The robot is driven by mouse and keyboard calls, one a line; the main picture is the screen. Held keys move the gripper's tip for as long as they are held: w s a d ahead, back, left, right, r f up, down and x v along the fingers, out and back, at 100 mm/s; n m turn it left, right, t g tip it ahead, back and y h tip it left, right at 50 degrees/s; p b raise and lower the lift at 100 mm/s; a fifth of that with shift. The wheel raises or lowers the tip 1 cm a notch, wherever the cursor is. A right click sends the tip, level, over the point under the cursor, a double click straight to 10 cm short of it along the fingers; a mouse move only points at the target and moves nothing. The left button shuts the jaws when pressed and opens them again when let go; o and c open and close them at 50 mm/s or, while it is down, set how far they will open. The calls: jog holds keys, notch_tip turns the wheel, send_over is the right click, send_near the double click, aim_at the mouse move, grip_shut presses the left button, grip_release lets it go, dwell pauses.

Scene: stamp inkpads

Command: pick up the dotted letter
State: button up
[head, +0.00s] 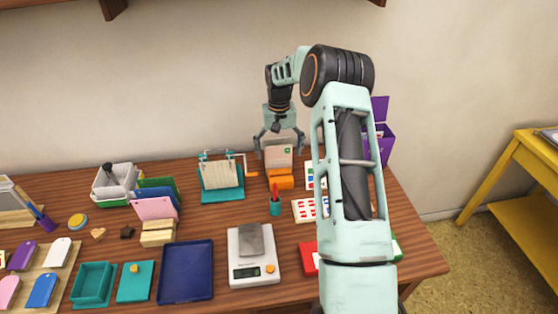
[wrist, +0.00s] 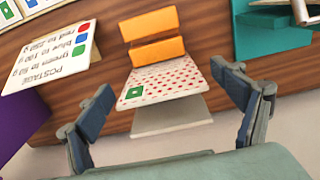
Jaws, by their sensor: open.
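The dotted letter (wrist: 170,82) is pale with red dots and a green stamp at one corner. It stands in the orange holder (wrist: 157,47), also seen in the head view (head: 281,183). In the head view a pale letter with a green stamp (head: 277,158) stands there; its dots are too small to make out. A plain pale letter (wrist: 170,118) shows just beside the dotted one in the wrist view. My gripper (wrist: 163,80) is open, with one finger on each side of the letters. In the head view my gripper (head: 279,146) is over the holder.
A postage sign (wrist: 52,58) stands to the left in the wrist view. A purple box (head: 380,143) is behind my arm. A scale (head: 253,265) sits nearer.

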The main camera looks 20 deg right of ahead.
aim_at(279, 161)
notch_tip(279, 161, down, 4)
jog(key=shift+f, duration=0.2)
jog(key=c, duration=0.9)
jog(key=shift+c, duration=0.2)
jog(key=shift+w+r, duration=0.1)
jog(key=shift+r, duration=0.05)
